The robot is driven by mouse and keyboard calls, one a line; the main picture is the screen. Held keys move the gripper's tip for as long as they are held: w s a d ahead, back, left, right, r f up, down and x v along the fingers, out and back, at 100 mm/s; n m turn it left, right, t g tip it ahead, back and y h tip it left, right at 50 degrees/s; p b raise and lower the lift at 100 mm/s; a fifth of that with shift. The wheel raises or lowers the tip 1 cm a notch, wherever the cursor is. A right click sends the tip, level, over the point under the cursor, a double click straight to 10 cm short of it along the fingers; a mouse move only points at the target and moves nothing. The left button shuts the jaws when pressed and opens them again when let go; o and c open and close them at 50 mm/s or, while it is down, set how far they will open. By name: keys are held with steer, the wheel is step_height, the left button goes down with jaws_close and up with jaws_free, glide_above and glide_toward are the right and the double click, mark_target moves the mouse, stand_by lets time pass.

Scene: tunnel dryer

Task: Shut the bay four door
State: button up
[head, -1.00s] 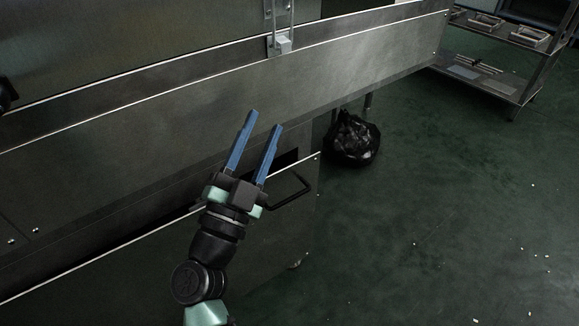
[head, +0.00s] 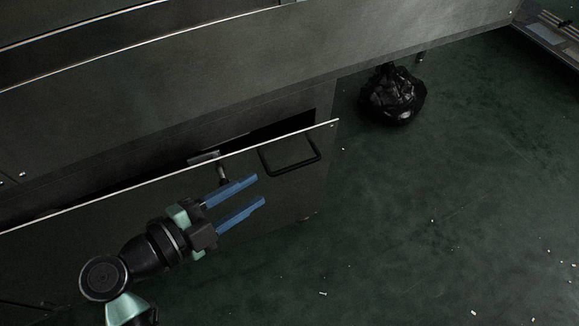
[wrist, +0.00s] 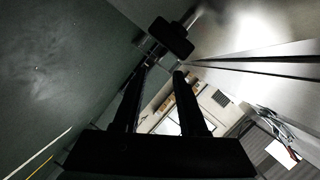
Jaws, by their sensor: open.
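A dark metal door panel (head: 130,215) hangs low on the dryer's front. Its top edge stands away from the body, with a dark gap behind it, so it is open. A black bar handle (head: 292,163) is near its right end. No bay number is readable. My gripper (head: 260,188) is open and empty in front of the panel, below and left of the handle, apart from it. In the wrist view, the two fingers (wrist: 163,70) are spread with nothing between them; a dark blocky part (wrist: 172,38) lies beyond the tips, unclear what.
The dryer's long metal body (head: 200,80) runs above the door. A black bin bag (head: 392,95) sits on the floor beyond the door's right end. A rack (head: 550,38) stands at the top right. The green floor at right is mostly clear, with small scattered bits.

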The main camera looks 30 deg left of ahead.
mark_target(284, 172)
steer(key=b+x, duration=0.5)
steer(key=x, duration=0.4)
steer(key=shift+w+d, duration=0.1)
steer(key=shift+w, duration=0.3)
jaws_close()
stand_by(0.9)
